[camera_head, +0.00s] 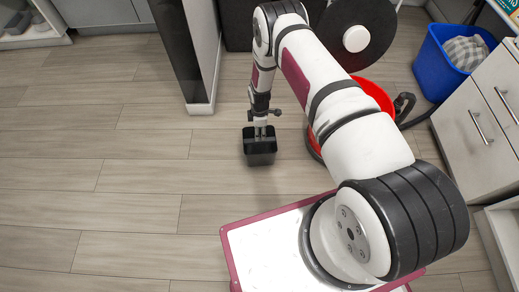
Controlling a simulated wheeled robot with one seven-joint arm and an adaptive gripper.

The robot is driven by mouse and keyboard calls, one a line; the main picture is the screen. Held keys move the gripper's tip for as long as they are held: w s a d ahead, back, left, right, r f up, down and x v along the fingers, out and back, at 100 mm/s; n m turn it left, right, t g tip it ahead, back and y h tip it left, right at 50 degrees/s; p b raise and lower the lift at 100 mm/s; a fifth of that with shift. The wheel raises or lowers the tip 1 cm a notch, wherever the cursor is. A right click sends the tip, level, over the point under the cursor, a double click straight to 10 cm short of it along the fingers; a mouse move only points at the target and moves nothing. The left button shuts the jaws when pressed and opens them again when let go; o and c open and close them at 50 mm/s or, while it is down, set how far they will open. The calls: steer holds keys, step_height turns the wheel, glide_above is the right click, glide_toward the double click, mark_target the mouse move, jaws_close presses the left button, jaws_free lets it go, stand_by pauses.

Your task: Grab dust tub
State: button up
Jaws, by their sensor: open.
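A small black tub (261,150), likely the dust tub, appears directly below my gripper in the head view, above or on the wood-look floor. My gripper (261,132) points down at the tub's back rim, and its fingertips are at or just inside the tub's opening. The fingers are small in this view and look apart. I cannot tell whether they touch the tub's wall.
A red round container (375,95) stands behind my arm, partly hidden by it. A blue bin (452,62) holding a grey cloth is at the right, near white drawers (478,125). A wall end (199,60) stands left of the gripper. The floor (90,150) at left is clear.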

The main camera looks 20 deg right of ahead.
steer(key=shift+s+a+f+b, duration=0.15)
steer(key=shift+f+b, duration=0.6)
steer(key=shift+f, duration=1)
steer(key=shift+s+f+b, duration=0.2)
steer(key=shift+f+b, duration=0.55)
steer(key=shift+f, duration=0.95)
jaws_close()
